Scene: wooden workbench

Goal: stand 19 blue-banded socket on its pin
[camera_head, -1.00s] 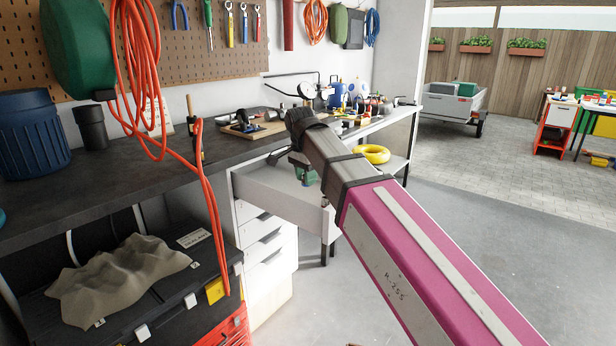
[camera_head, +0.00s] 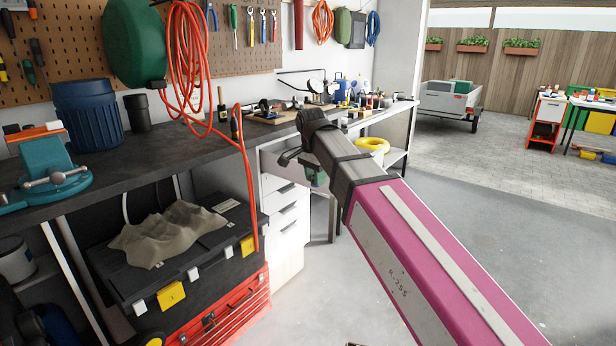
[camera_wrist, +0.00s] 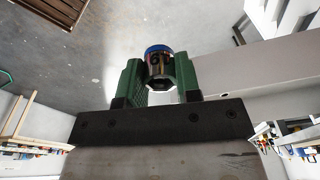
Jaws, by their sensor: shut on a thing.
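In the wrist view my gripper (camera_wrist: 158,78) has green fingers shut on a short metal socket with a blue band (camera_wrist: 157,50). The socket sits between the fingertips with its dark, hollow-looking end facing the camera. In the head view a bit of my gripper (camera_head: 318,178) shows below the arm's end, beside the front of the bench and below its top. The socket is hidden there. A wooden board with dark items (camera_head: 272,117) lies on the bench behind the arm's end. The pin cannot be made out.
The dark workbench top (camera_head: 190,150) holds a teal vise (camera_head: 50,178), a blue bin (camera_head: 88,112) and a black cup (camera_head: 137,112). An orange cable (camera_head: 246,180) hangs over the front edge. White drawers (camera_head: 285,205) stand below.

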